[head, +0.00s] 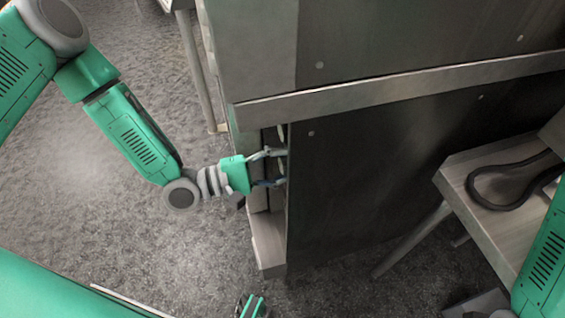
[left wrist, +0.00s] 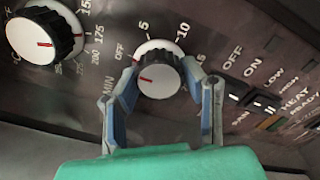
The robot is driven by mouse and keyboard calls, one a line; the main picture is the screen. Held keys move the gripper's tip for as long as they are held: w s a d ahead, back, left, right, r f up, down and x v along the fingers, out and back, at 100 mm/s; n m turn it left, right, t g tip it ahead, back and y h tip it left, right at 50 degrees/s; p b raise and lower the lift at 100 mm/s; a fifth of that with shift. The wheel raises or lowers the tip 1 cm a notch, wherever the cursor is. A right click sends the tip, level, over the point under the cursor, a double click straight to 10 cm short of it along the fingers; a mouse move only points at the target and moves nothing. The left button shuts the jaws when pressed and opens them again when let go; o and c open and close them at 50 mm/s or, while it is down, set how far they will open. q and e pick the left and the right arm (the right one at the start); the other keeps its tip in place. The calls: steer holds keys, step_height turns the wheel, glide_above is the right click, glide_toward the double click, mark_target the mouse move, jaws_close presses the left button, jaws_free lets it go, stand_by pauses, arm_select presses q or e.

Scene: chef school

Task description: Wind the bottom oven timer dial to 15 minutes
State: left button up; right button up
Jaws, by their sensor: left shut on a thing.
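The timer dial (left wrist: 160,80) is a white-rimmed black knob with a red mark, seen in the left wrist view. The scale around it reads OFF, 5, 10 and a partly hidden 15, with MIN at the left. The red mark points left, nearer OFF than the other marks. My left gripper (left wrist: 158,72) is shut on the dial, one finger on each side. In the head view my left gripper (head: 283,167) reaches the narrow front side of the oven (head: 350,200); the dial is hidden there.
A temperature dial (left wrist: 45,35) sits left of the timer dial. Switches (left wrist: 250,100) and labels lie to its right. A table (head: 480,220) with a dark looped object (head: 500,195) stands at the right. The floor (head: 110,190) at the left is open.

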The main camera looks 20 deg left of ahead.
arm_select(q)
steer(key=shift+m, duration=0.4)
steer(key=m, duration=0.3)
steer(key=shift+s+m, duration=0.1)
steer(key=shift+m, duration=0.2)
steer(key=m, duration=0.3)
steer(key=shift+m+p, duration=0.3)
steer(key=shift+p, duration=0.1)
steer(key=m, duration=0.4)
steer(key=shift+s+f+m+p, duration=0.1)
steer(key=shift+m+p, duration=0.2)
steer(key=shift+p, duration=0.1)
steer(key=m, duration=0.3)
steer(key=shift+m+p, duration=0.3)
steer(key=shift+p, duration=0.1)
steer(key=m+p, duration=0.1)
steer(key=m, duration=0.2)
steer(key=shift+m, duration=0.3)
steer(key=m+p, duration=0.1)
steer(key=m, duration=0.2)
steer(key=shift+m, duration=0.3)
steer(key=m+p, duration=0.2)
steer(key=m, duration=0.4)
steer(key=shift+m, duration=0.3)
